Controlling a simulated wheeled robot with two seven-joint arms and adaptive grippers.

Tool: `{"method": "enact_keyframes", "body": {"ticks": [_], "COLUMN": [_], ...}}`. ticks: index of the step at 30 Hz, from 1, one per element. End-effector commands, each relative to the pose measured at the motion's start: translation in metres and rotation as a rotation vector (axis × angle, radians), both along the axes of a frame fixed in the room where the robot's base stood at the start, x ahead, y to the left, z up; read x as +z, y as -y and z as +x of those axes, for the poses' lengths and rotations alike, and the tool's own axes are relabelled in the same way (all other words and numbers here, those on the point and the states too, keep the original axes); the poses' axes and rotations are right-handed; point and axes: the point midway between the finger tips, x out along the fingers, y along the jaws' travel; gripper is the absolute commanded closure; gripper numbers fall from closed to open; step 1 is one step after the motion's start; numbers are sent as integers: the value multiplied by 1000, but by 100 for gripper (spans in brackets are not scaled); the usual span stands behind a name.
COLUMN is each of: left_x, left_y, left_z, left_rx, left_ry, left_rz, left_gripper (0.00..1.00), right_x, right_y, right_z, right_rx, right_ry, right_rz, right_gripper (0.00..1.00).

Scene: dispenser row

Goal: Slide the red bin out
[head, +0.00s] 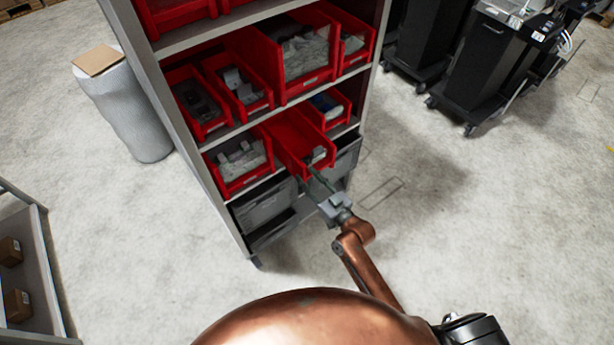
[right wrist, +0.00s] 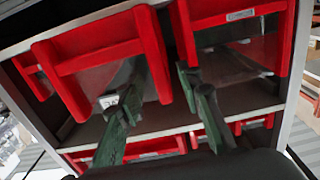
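Several red bins stand in the shelf. The red bin nearest my right gripper (head: 315,177) is in the lower row (head: 288,141), between two other bins, and its front sits farther out than theirs. In the head view the gripper's dark green fingers are at that bin's front end. In the right wrist view the two fingers of this gripper (right wrist: 157,80) are well apart, with a gap between them. My left gripper is not in view.
The grey shelf (head: 178,105) holds more red bins with parts above and grey crates (head: 265,205) below. A wrapped cylinder (head: 125,110) stands left of it, black wheeled carts (head: 485,60) at the back right. The floor in front and to the right is clear.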

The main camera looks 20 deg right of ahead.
Motion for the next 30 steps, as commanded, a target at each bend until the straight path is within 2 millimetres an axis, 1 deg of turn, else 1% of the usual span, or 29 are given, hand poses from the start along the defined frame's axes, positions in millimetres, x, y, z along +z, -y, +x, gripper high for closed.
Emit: {"method": "enact_keyframes", "body": {"ticks": [9,15,20,30], "left_x": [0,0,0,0], "left_y": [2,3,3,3], "left_z": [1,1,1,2], "left_rx": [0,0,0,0], "left_ry": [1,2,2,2], "left_rz": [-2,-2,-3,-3], "left_gripper": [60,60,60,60], "right_x": [-1,-1,0,0], "right_y": [17,25,27,27], "right_z": [-44,-63,-68,-68], "right_rx": [1,0,1,1], "right_ry": [-2,-1,-1,0], "right_rz": [-3,-2,-1,0], "right_gripper": [67,67,67,67]}}
